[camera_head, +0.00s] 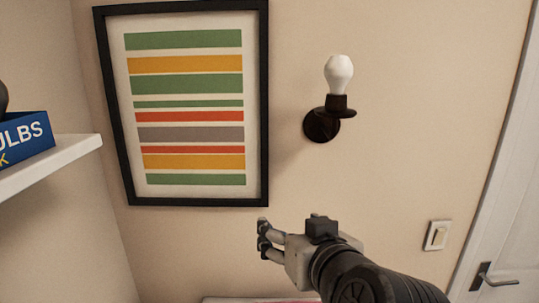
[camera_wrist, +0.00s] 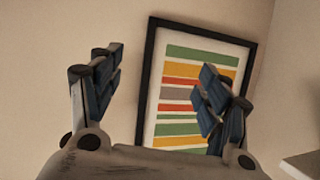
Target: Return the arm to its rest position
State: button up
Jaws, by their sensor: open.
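My gripper (camera_head: 264,240) is in the lower middle of the head view, in front of the beige wall and below the framed picture. It points to the left. In the wrist view my gripper (camera_wrist: 160,95) shows two fingers spread wide with nothing between them. My arm reaches in from the lower right of the head view.
A striped framed picture (camera_head: 190,105) hangs on the wall; it also shows in the wrist view (camera_wrist: 180,97). A wall lamp with a white bulb (camera_head: 339,75) is to its right. A shelf (camera_head: 50,165) holds a blue box (camera_head: 25,138) at left. A light switch (camera_head: 437,235) and door (camera_head: 515,235) are at right.

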jog(key=s+d+f+m+g+h+b, duration=0.1)
jog(key=s+d+f+g+b, duration=0.3)
jog(key=s+f, duration=0.5)
jog(key=s+d+f+g+h+b, duration=0.2)
jog(key=s+d+f+g+b, duration=0.2)
jog(key=s+f, duration=0.6)
notch_tip(320, 180, down, 7)
jog(key=shift+d+r+m+g+b, duration=0.15)
jog(key=shift+d+m+g+b, duration=0.35)
jog(key=shift+d, duration=0.6)
jog(key=shift+c, duration=0.4)
